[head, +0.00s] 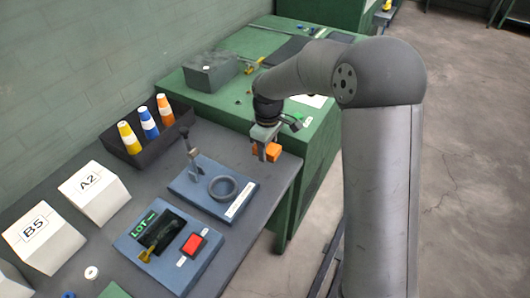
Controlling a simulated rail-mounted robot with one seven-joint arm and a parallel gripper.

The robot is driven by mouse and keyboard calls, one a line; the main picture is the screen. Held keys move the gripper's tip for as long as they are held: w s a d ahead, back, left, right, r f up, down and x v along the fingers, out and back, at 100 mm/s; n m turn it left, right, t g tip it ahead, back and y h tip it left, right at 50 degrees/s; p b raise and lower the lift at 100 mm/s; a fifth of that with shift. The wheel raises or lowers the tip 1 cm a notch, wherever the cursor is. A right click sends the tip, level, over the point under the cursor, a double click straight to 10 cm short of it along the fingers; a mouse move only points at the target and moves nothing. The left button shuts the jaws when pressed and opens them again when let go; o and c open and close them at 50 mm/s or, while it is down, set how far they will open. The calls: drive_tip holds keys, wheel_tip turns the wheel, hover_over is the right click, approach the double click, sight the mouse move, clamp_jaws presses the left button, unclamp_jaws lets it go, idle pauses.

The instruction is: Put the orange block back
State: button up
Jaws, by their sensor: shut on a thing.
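The orange block (266,154) is held in my gripper (265,154), which is shut on it. The gripper points down, and the block shows on both sides of the fingers. In the head view they appear near the grey table's right edge, close to the green bench. I cannot tell from this single view how high the block is or whether it touches a surface.
A blue plate (180,187) with a ring (222,188) and an upright post stands left of the gripper. White boxes A2 (102,206) and B5 (50,257) stand left. A red button (193,244) is in front.

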drive_tip(key=w+f, duration=0.1)
drive_tip(key=f, duration=0.1)
drive_tip(key=w+a+f, duration=0.1)
drive_tip(key=w+f, duration=0.1)
drive_tip(key=w+f+p, duration=0.1)
drive_tip(key=w+f, duration=0.1)
drive_tip(key=shift+w+a, duration=0.25)
drive_tip(key=shift+a, duration=0.05)
drive_tip(key=shift+w+f, duration=0.15)
drive_tip(key=shift+f, duration=1.7)
drive_tip(key=o, duration=1)
drive_tip(key=shift+c, duration=0.2)
wheel_tip(320, 180, up, 12)
drive_tip(key=r, duration=0.1)
drive_tip(key=s+d+r+m, duration=0.3)
drive_tip(key=s+d+r, duration=0.15)
drive_tip(key=s, duration=0.35)
drive_tip(key=s+d+r+m, duration=0.3)
drive_tip(key=s+d, duration=0.3)
drive_tip(key=s, duration=0.2)
drive_tip(key=s+d+f+m, duration=0.1)
drive_tip(key=s+d+m, duration=0.2)
drive_tip(key=s, duration=0.6)
drive_tip(key=s+d+f+m, duration=0.1)
drive_tip(key=s+d+m, duration=0.2)
drive_tip(key=s, duration=0.6)
drive_tip(key=shift+s+f+b, duration=0.15)
drive_tip(key=shift+s+b, duration=0.1)
drive_tip(key=shift+b, duration=0.2)
drive_tip(key=shift+d, duration=0.1)
